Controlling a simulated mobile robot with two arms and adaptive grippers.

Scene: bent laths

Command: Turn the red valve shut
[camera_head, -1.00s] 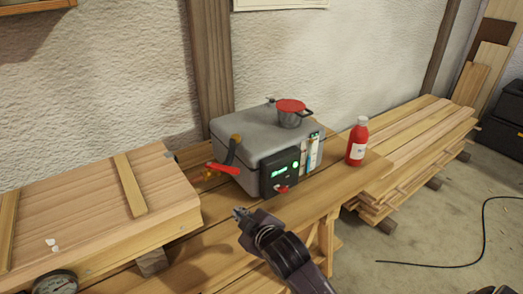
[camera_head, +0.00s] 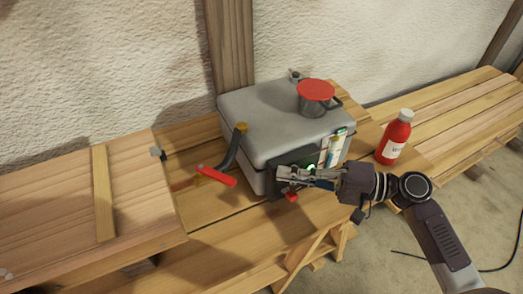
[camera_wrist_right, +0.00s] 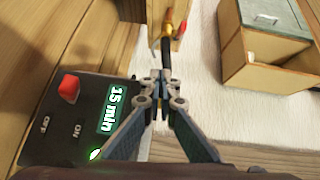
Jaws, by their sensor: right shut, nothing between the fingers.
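The red valve handle (camera_head: 216,176) is a flat red lever. It lies low at the left of the grey steam box, by the lower end of a dark hose (camera_head: 231,150). My right gripper (camera_head: 281,174) is shut and empty. It is in front of the box's control panel, to the right of the red handle and apart from it. In the right wrist view the shut fingertips (camera_wrist_right: 160,78) point toward the dark hose (camera_wrist_right: 167,55), with brass-coloured parts near the top edge. My left gripper is not in view.
A red bottle (camera_head: 395,138) stands right. Bare planks (camera_head: 215,235) lie in front.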

